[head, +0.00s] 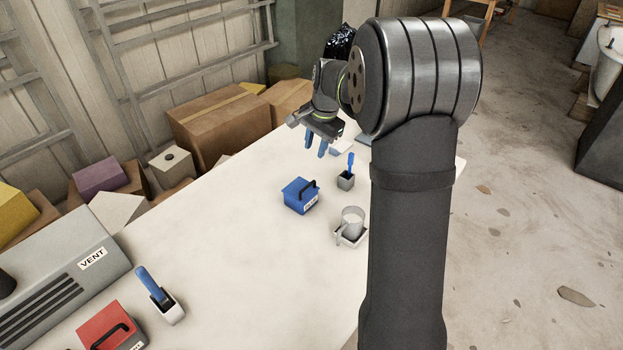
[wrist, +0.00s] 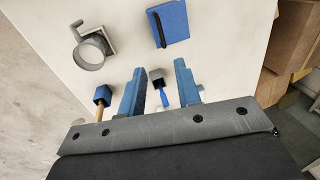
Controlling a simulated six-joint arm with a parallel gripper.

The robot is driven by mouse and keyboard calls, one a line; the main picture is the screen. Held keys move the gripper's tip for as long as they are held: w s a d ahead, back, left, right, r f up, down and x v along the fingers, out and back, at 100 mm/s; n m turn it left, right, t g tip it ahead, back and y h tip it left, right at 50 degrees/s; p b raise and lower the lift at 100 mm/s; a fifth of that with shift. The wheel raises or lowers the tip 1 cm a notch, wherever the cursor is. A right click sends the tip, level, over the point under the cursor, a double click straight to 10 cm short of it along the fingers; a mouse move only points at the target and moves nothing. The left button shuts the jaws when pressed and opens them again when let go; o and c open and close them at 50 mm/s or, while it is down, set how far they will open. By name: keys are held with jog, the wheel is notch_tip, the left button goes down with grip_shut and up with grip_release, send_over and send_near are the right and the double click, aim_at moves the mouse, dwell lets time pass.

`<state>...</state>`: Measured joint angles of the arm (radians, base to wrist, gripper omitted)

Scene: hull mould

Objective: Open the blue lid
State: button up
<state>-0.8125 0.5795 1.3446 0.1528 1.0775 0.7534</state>
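The blue lid (head: 301,189) sits shut on a small blue box (head: 297,206) with a pale label, on the white table. A black bar handle stands on its top. In the wrist view the blue box (wrist: 173,24) is at the top, beyond my fingertips. My gripper (head: 316,150) hangs above the far part of the table, behind the box and apart from it. In the wrist view my gripper's two blue fingers (wrist: 157,80) are spread wide with nothing held between them; it is open.
A small grey holder (head: 345,182) with a blue-handled tool stands right of the box. A grey cup (head: 352,219) sits on a white tray nearby. A red-lidded box (head: 106,326), another blue-handled tool (head: 152,284) and the VENT unit (head: 62,275) are at the near left. The table between is clear.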

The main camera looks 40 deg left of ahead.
aim_at(306, 187)
jog(key=a+f, duration=0.1)
jog(key=f, duration=0.4)
jog(key=a+f, duration=0.1)
jog(key=f, duration=0.4)
jog(key=a+f, duration=0.1)
jog(key=f, duration=0.4)
jog(key=shift+f, duration=0.3)
grip_shut()
